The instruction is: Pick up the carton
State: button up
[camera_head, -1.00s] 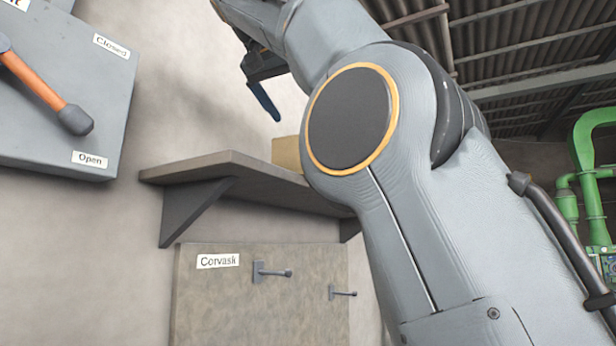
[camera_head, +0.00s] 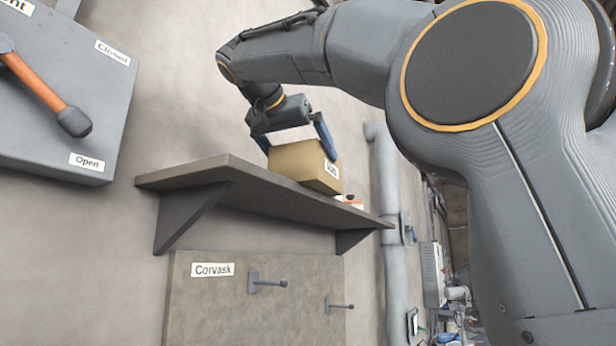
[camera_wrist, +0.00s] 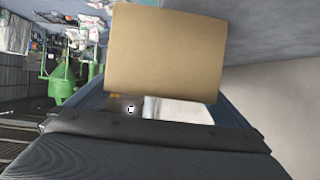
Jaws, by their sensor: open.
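The carton (camera_head: 306,165) is a tan cardboard box with a white label on its right face. It stands on the wall shelf in the head view. My gripper (camera_head: 293,148) is above it, pointing down, with one blue finger at the carton's left and the other at its right. The jaws are open around its upper part; I cannot tell whether either finger touches it. In the wrist view the carton (camera_wrist: 165,52) fills the upper middle, and its plain tan face lies between the fingers.
The shelf (camera_head: 253,190) is a brown board on brackets. A small white item (camera_head: 350,201) lies right of the carton. Below hangs a board marked Corvask (camera_head: 215,290) with hooks. A grey box with an orange lever (camera_head: 45,95) is on the left wall. A pipe (camera_head: 388,190) stands at right.

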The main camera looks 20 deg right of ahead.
jog(key=shift+p+x, duration=0.45)
jog(key=shift+x, duration=1.4)
jog(key=c, duration=0.8)
jog(key=shift+r, duration=0.15)
